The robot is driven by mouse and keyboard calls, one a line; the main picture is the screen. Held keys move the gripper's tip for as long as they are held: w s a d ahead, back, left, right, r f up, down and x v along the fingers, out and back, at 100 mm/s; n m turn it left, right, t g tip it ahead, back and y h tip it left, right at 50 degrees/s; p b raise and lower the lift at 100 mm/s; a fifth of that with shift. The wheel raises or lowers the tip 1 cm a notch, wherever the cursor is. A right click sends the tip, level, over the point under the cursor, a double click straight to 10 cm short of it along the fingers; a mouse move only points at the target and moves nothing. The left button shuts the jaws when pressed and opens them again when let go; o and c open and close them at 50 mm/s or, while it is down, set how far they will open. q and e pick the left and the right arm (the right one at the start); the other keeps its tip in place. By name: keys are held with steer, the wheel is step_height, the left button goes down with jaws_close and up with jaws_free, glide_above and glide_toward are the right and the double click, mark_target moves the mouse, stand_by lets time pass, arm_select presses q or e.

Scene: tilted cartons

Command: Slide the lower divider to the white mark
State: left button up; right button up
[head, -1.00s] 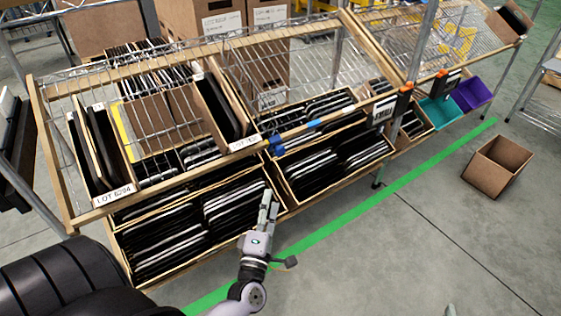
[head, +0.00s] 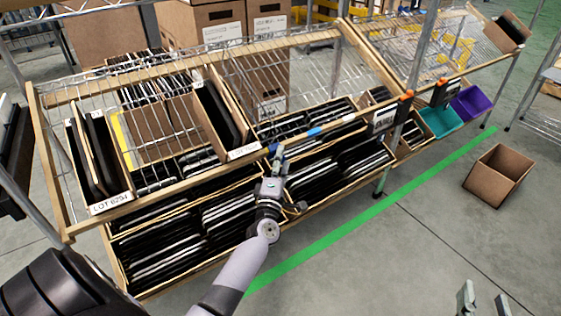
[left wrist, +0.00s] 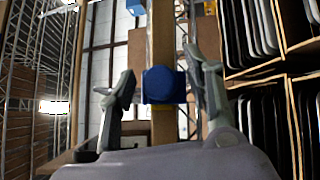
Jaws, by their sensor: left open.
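The lower divider, a small blue block (head: 273,148), sits on the wooden front rail of the tilted rack, partly hidden by my left gripper. In the left wrist view the blue block (left wrist: 163,85) lies between the two spread fingers, with a gap on each side. My left gripper (head: 277,162) is open at the rail. A second blue piece (head: 314,131) sits further right along the rail. I cannot clearly make out the white mark. My right gripper (head: 484,301) shows at the bottom right, fingers apart and empty.
Cartons of black items fill the rack above and below the rail. A label reading LOT 8294 (head: 111,203) is on the left. An open brown box (head: 497,175) stands on the floor at right. Teal (head: 440,121) and purple (head: 472,102) bins hang beyond the post.

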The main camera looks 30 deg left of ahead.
arm_select(q)
steer(key=shift+w+a, duration=0.1)
steer(key=shift+w, duration=0.1)
steer(key=shift+s, duration=0.1)
jaws_close()
stand_by(0.5)
